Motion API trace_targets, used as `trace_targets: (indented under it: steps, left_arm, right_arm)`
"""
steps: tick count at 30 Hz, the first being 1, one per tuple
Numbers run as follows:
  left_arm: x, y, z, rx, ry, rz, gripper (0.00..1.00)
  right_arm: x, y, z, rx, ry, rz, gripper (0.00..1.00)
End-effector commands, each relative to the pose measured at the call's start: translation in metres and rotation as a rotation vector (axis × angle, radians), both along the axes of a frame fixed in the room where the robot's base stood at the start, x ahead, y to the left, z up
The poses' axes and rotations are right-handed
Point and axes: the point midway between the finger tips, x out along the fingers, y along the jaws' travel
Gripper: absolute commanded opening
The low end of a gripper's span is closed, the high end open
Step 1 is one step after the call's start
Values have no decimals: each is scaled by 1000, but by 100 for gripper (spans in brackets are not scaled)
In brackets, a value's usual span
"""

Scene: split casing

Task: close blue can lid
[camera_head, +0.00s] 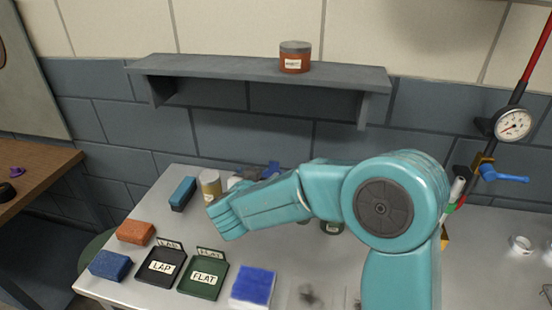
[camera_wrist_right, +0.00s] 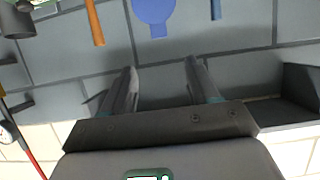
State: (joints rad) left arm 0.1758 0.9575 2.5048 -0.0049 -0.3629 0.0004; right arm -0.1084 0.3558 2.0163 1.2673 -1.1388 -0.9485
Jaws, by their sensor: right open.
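My right arm reaches in from the lower right in the head view, and its teal wrist covers part of the bench. My right gripper (camera_wrist_right: 162,65) is open in the right wrist view, with nothing between its fingers and the wall tiles behind them. A rounded blue piece with a tab (camera_wrist_right: 155,12) shows beyond the fingertips; I cannot tell whether it is the can lid. A small blue shape (camera_head: 271,168) lies at the back of the bench in the head view, partly hidden by my arm. No blue can is clearly identifiable. My left gripper is not in view.
A tan can (camera_head: 210,182) stands left of my wrist. A blue block (camera_head: 182,193), an orange sponge (camera_head: 136,232), a LAP tray (camera_head: 148,276), a FLAT tray (camera_head: 194,288) and a blue pad (camera_head: 252,286) sit on the left. A shelf (camera_head: 210,68) holds a rust-coloured can (camera_head: 294,62).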

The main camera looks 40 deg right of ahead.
Motion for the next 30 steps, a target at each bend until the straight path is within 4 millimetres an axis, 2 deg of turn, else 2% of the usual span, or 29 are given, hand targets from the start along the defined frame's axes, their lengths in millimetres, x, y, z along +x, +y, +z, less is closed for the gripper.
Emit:
trace_targets:
  steps: [4,8,21,24,30]
  left_arm:
    - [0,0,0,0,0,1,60]
    - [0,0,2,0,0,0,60]
    - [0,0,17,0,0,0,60]
    - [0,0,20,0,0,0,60]
    - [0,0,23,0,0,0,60]
  right_arm:
    - [-1,0,-1,0,0,-1,60]
    - [7,-10,-8,1,2,-3,60]
    - [65,-83,-46,1,2,-4,60]
    - [76,-97,-53,0,2,-3,60]
    - [90,-113,-61,0,0,0,60]
